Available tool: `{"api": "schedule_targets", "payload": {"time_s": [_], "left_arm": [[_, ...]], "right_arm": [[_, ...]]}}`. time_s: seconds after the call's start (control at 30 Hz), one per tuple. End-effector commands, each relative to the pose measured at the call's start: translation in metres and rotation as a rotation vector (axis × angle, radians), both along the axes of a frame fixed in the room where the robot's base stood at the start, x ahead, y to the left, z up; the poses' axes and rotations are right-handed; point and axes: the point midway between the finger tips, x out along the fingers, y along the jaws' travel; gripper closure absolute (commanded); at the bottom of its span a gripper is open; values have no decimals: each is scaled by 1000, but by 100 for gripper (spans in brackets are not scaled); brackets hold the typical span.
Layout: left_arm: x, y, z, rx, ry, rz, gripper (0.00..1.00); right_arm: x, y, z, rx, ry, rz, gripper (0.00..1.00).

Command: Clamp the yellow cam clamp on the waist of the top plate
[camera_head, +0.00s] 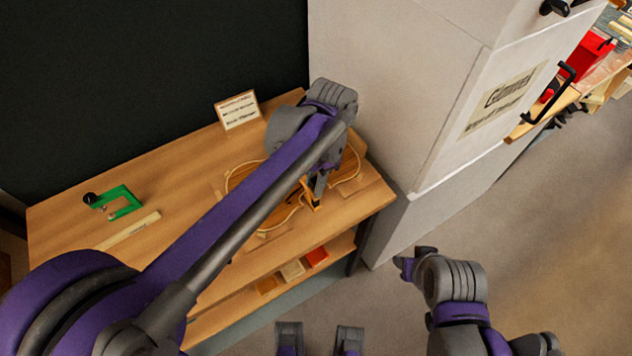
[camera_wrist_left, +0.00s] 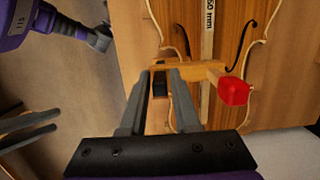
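The violin top plate (camera_head: 236,180) lies on the wooden bench, partly hidden under my left arm. In the left wrist view the top plate (camera_wrist_left: 270,62) shows its curved waist edge and dark f-holes. My left gripper (camera_wrist_left: 163,78) is shut on the yellow cam clamp (camera_wrist_left: 190,72); its fingers stand on both sides of the clamp's bar. The clamp's jaw reaches over the waist edge, with a red end at the right. Whether it touches the wood cannot be told. The clamp (camera_head: 312,196) also shows small in the head view. My right gripper (camera_head: 404,266) is off the bench; its fingers are unclear.
A card (camera_head: 238,111) stands at the back. A white cabinet (camera_head: 390,90) stands close on the right. A marked strip (camera_wrist_left: 207,50) lies along the plate.

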Motion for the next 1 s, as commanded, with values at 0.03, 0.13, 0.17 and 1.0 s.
{"api": "schedule_targets", "payload": {"time_s": [0.03,0.13,0.17,1.0], "left_arm": [[0,0,0,0,0,0,59],[0,0,0,0,0,0,45],[0,0,0,0,0,0,45],[8,-12,95,0,0,-1,45]], "right_arm": [[0,0,0,0,0,0,54],[0,0,0,0,0,0,54],[0,0,0,0,0,0,54],[2,0,10,0,-4,0,54]]}}
